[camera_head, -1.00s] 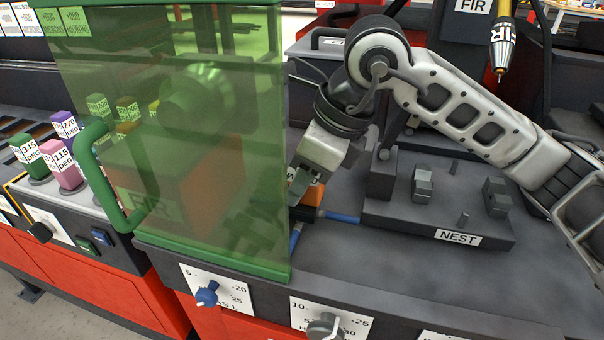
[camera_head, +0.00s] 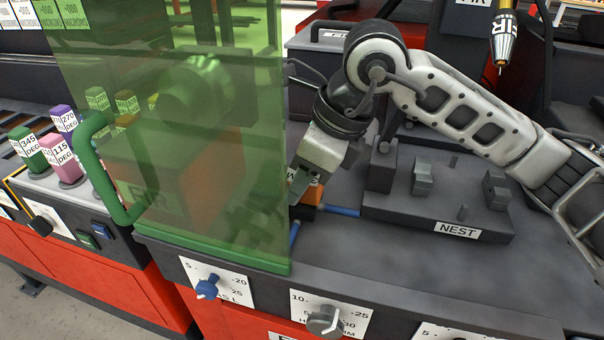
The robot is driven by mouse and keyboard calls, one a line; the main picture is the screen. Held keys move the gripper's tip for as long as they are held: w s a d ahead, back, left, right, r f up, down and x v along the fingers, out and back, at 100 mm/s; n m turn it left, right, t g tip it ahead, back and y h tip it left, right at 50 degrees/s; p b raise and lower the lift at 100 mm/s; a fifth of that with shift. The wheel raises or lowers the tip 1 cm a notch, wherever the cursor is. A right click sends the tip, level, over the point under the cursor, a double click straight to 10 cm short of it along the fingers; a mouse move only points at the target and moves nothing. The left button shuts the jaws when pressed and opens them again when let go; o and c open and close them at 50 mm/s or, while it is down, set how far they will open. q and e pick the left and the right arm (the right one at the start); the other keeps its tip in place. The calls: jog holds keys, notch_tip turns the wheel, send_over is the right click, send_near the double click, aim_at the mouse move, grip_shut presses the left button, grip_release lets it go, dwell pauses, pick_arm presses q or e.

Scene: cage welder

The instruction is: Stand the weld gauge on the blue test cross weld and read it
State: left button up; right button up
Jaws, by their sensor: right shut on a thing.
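My right gripper (camera_head: 302,186) reaches in from the right and points down beside the right edge of the green see-through screen. It is shut on an orange thing (camera_head: 314,190), probably the weld gauge, mostly hidden by the gripper and the screen. Blue rods (camera_head: 342,210) lie low on the dark table by the fingertips and look like parts of the blue test cross. The weld at their crossing is hidden, so I cannot tell whether the orange thing touches it. My left gripper is not in view.
The green screen (camera_head: 215,235) with its handle (camera_head: 98,165) stands left of the gripper. A dark block labelled NEST (camera_head: 400,205) with pegs is at right. A torch (camera_head: 502,38) hangs above. Coloured labelled blocks (camera_head: 60,150) stand at left. Knobs (camera_head: 325,320) line the front.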

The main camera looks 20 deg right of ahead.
jog(key=o, duration=1)
jog(key=shift+f, duration=0.1)
jog(key=v, duration=1.6)
jog(key=shift+p, duration=0.4)
